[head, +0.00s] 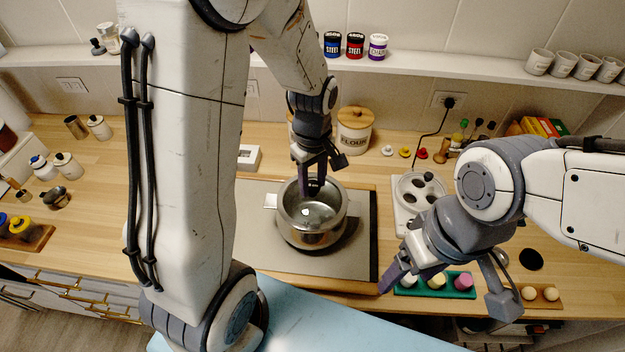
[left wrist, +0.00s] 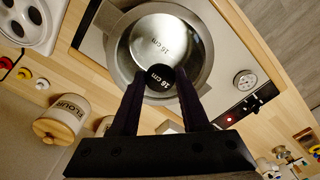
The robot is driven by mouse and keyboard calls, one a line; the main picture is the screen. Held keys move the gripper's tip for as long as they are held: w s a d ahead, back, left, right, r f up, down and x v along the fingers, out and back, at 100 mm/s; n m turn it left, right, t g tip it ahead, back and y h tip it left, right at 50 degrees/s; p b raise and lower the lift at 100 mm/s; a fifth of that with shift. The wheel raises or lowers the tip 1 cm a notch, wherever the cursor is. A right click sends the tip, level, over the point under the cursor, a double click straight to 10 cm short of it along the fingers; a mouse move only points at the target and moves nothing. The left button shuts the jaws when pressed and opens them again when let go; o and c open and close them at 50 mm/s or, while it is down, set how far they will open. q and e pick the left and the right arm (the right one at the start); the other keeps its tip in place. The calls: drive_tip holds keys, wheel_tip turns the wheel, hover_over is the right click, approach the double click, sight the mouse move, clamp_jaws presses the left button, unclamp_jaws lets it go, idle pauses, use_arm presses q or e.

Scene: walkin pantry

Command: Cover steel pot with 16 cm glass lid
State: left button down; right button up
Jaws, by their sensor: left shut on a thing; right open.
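The steel pot (head: 310,238) stands upright on the grey cooktop panel (head: 262,245); its round rim also shows in the left wrist view (left wrist: 118,62). My left gripper (head: 313,183) points down over the pot. Its fingers (left wrist: 160,76) are shut on the black knob of the glass lid, marked 16 cm (left wrist: 158,84). The clear lid is over the pot's mouth, and the pot's inside, also marked 16 cm, shows through it. I cannot tell whether the lid touches the rim. My right gripper (head: 400,272) is open and empty, at the counter's front, right of the pot.
A flour canister (head: 354,132) stands behind the pot. A white panel with dark round openings (head: 402,212) lies to its right. A green tray (head: 408,292) with several small items lies near my right gripper. A pale blue surface (head: 345,318) is in front. Left counter holds several jars.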

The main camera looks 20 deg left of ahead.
use_arm(q)
drive_tip(key=shift+f, duration=0.3)
drive_tip(key=shift+c, duration=1.6)
unclamp_jaws()
drive_tip(key=shift+r, duration=0.1)
wheel_tip(320, 180, up, 10)
drive_tip(key=b, duration=0.2)
drive_tip(key=shift+r, duration=0.15)
drive_tip(key=s+d+f+m+b, duration=0.3)
drive_tip(key=s+d+m, duration=0.3)
drive_tip(key=s+m, duration=0.3)
drive_tip(key=s+d+f+m+h+b, duration=0.1)
drive_tip(key=s+d+f+m+b, duration=0.2)
drive_tip(key=s+d+f+m, duration=0.3)
drive_tip(key=s+m, duration=0.3)
drive_tip(key=m, duration=0.1)
